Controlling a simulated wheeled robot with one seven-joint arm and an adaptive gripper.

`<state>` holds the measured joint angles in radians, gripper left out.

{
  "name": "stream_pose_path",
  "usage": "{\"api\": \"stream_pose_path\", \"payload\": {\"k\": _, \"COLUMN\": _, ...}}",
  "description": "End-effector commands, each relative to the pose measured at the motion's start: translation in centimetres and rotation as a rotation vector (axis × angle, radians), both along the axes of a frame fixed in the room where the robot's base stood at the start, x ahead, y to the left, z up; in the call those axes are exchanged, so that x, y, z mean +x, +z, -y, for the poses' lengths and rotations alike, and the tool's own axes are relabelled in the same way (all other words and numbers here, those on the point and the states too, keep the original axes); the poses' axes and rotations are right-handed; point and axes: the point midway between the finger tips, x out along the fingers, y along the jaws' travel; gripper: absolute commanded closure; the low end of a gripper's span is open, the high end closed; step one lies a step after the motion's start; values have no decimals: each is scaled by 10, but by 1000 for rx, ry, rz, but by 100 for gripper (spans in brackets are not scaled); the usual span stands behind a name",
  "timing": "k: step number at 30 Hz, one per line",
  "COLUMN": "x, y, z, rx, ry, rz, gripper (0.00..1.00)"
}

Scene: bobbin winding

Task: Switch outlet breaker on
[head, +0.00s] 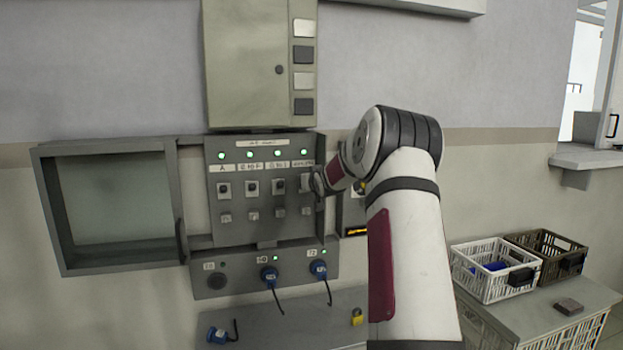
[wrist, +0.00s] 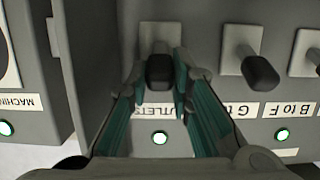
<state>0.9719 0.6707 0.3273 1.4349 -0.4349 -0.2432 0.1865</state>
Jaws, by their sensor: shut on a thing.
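The breaker panel (head: 240,215) hangs on the wall with a row of switches. The outlet breaker (wrist: 160,70) is a black lever on a light plate, above an upside-down label, partly covered, reading "UTLETS" in the wrist view. My gripper (wrist: 162,60) has its two green-lined fingers on either side of this lever and is shut on it. In the head view my gripper (head: 317,184) is at the rightmost switch and hides most of it.
Neighbouring breakers "G to" (wrist: 240,55) and "B to F" (wrist: 312,52) sit close beside my fingers. A glass panel door (head: 113,210) stands open to the left. Crates (head: 490,285) stand at the right.

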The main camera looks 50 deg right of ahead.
Motion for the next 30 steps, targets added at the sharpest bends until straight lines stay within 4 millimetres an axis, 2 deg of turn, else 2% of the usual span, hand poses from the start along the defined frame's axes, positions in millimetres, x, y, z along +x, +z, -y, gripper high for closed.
{"api": "stream_pose_path", "payload": {"k": 16, "x": 1, "y": 0, "z": 1, "rx": 10, "ry": -1, "rz": -17, "gripper": 100}}
{"api": "stream_pose_path", "payload": {"k": 17, "x": 1, "y": 0, "z": 1, "rx": 10, "ry": -1, "rz": -17, "gripper": 73}}
{"api": "stream_pose_path", "payload": {"k": 30, "x": -5, "y": 3, "z": -2, "rx": 9, "ry": 0, "rz": -15, "gripper": 72}}
